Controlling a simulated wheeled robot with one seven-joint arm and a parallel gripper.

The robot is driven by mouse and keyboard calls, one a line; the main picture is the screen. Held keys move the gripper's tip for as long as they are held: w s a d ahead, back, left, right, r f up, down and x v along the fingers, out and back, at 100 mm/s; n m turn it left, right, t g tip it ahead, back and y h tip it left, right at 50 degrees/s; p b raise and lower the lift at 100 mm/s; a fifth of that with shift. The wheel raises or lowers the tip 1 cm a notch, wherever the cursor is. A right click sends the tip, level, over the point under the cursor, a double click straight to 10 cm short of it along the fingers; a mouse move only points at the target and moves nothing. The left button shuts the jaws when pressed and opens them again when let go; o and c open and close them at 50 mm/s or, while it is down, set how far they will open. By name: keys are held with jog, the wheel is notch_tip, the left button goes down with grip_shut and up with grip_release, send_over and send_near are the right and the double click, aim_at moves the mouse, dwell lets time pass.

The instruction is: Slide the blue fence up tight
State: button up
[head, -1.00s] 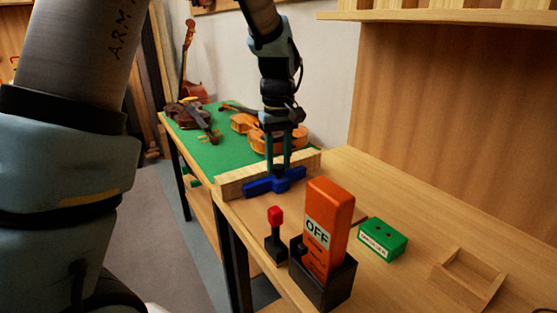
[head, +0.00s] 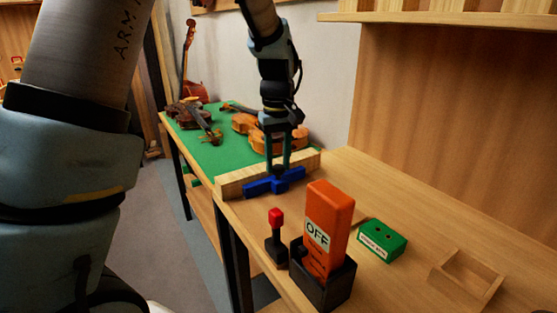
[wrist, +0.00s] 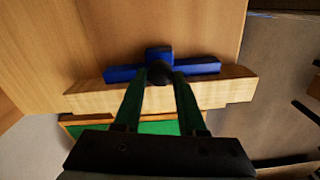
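The blue fence (head: 290,180) lies on the bench along the near side of a pale wooden beam (head: 235,184). It also shows in the wrist view (wrist: 205,67), with its long edge against or very close to the beam (wrist: 85,99). Whether a thin gap is left between them I cannot tell. A dark round knob (wrist: 159,72) stands at the middle of the fence. My gripper (head: 279,167) points down at the fence, and its two fingers (wrist: 162,78) are on either side of the knob, seemingly closed on it.
An orange block marked OFF (head: 327,230) stands in a black holder (head: 326,285), with a red-topped lever (head: 276,235) beside it. A green box (head: 382,240) and a small wooden tray (head: 467,279) are to the right. Violins (head: 272,141) lie on the green mat (head: 208,160) beyond the beam.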

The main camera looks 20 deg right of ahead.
aim_at(278, 166)
jog(key=o, duration=0.4)
notch_tip(278, 166, up, 11)
jog(key=shift+f+b, duration=0.1)
jog(key=shift+b, duration=0.4)
dwell(0.4)
jog(key=w+a+f, duration=0.1)
jog(key=a+f, duration=0.2)
jog(key=a, duration=0.5)
jog(key=w+a+f, duration=0.1)
jog(key=a+f, duration=0.2)
jog(key=a, duration=0.5)
jog(key=shift+m+t, duration=0.6)
jog(key=shift+t, duration=0.2)
jog(key=s+a+f, duration=0.2)
jog(key=a, duration=0.2)
jog(key=s+a+f, duration=0.2)
jog(key=a, duration=0.3)
jog(key=s+a+f+p, duration=0.1)
jog(key=s+a+f, duration=0.1)
jog(key=a, duration=0.3)
jog(key=shift+s+f, duration=0.3)
jog(key=shift+s, duration=0.05)
